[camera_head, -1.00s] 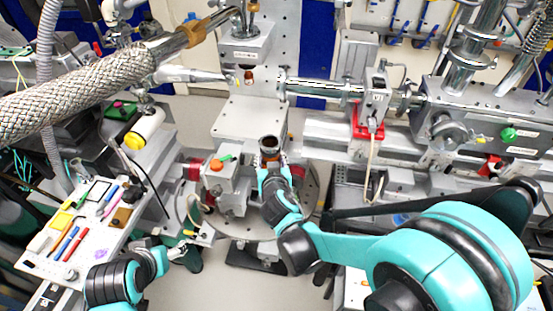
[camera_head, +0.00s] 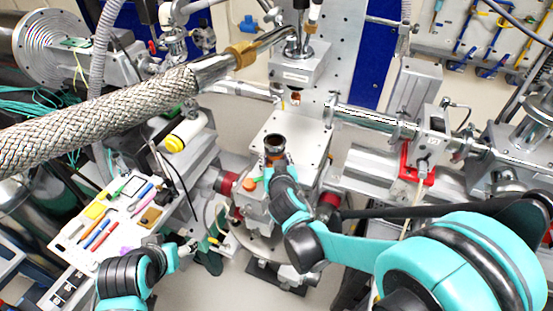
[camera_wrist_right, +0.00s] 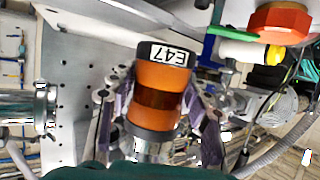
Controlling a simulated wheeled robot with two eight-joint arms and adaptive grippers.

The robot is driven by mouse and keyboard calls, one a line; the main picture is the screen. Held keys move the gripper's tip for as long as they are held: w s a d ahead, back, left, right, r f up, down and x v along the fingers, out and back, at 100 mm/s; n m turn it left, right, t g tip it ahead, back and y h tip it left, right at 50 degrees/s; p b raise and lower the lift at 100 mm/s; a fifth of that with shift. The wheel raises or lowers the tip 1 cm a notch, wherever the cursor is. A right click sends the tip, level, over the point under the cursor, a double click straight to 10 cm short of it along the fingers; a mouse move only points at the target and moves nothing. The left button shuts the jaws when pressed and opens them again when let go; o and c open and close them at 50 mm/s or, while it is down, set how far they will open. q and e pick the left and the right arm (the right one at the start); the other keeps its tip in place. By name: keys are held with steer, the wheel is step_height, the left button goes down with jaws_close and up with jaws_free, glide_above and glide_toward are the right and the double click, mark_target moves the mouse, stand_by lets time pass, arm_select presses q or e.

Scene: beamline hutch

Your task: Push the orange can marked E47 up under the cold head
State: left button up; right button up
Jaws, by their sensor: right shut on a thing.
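The orange can marked E47 (camera_wrist_right: 158,78) is held in my right gripper (camera_wrist_right: 157,118), whose fingers close on both sides of it. It has a dark top band with the label, an orange body with a brown band, and a dark lower end. In the head view the can (camera_head: 275,145) is upright with its dark open mouth facing up. The cold head (camera_head: 299,66), a grey block with a copper-coloured tip below, is up and right of the can, clearly apart from it. My left gripper (camera_head: 188,248) is small and low left; its opening is unclear.
A light plate (camera_head: 300,135) lies just behind the can. A braided hose (camera_head: 110,105) crosses the upper left. A tool tray (camera_head: 77,254) stands at left. An orange knob (camera_wrist_right: 280,22) is at the upper right of the wrist view. Beam pipes (camera_head: 375,120) run right.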

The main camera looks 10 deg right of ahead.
steer(key=shift+w, duration=0.5)
steer(key=shift+d+r, duration=0.1)
steer(key=shift+d, duration=0.1)
steer(key=shift+w+d, duration=0.4)
steer(key=shift+w, duration=0.25)
steer(key=shift+w+d, duration=0.8)
steer(key=shift+w, duration=0.35)
steer(key=shift+w+d, duration=0.75)
steer(key=shift+w, duration=0.4)
steer(key=shift+w+d, duration=0.8)
steer(key=shift+w, duration=0.35)
steer(key=shift+w+d, duration=0.6)
steer(key=shift+w, duration=0.25)
steer(key=shift+w+d, duration=0.55)
steer(key=shift+w, duration=0.3)
steer(key=shift+w+d, duration=0.6)
steer(key=shift+w, duration=0.25)
steer(key=shift+w+r+p, duration=0.1)
steer(key=shift+r+p, duration=0.2)
steer(key=shift+p, duration=0.1)
arm_select(q)
step_height(320, 180, up, 4)
steer(key=p, duration=0.3)
steer(key=shift+w+r, duration=0.15)
steer(key=shift+r, duration=0.05)
arm_select(e)
step_height(320, 180, up, 5)
